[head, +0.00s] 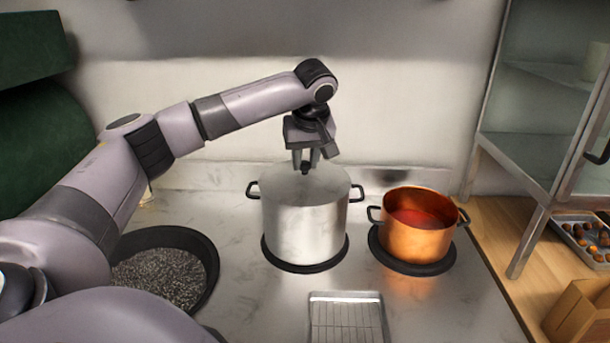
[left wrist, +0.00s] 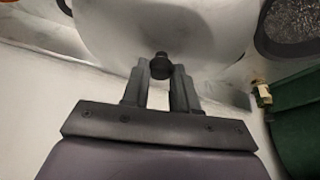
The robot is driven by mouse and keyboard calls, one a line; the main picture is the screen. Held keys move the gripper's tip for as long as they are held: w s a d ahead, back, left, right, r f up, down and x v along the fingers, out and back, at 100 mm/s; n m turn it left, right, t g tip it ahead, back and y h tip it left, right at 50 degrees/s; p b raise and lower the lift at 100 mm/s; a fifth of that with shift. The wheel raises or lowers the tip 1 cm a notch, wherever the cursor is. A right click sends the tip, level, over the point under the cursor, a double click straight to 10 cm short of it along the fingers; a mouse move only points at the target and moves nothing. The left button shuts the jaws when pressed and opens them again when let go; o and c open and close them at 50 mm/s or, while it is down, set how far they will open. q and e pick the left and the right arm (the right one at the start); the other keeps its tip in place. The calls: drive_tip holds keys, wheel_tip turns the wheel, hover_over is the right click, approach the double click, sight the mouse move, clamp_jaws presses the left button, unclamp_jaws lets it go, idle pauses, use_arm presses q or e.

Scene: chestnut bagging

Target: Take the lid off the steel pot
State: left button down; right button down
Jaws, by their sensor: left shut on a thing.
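The steel pot (head: 303,228) stands upright on a dark round burner in the middle of the head view, with a black handle on each side. Its pale lid (head: 325,180) is at the pot's rim; I cannot tell whether a gap lies between them. My left gripper (head: 306,162) is above the lid's centre, pointing down, shut on the black lid knob (left wrist: 161,66). In the left wrist view the knob shows between the fingertips, with the pale lid (left wrist: 145,25) beyond. My right gripper is not in view.
A copper pot (head: 418,240) with red liquid stands close on the right. A dark pan (head: 212,262) of grey grains is at left, partly behind my arm. A metal tray with a rack (head: 346,325) lies in front. A glass-sided cabinet (head: 535,130) stands at right.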

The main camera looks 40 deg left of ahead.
sight(306, 163)
use_arm(q)
drive_tip(key=shift+r, duration=0.15)
wheel_tip(306, 163, up, 20)
idle(0.7)
drive_tip(key=shift+d, duration=0.1)
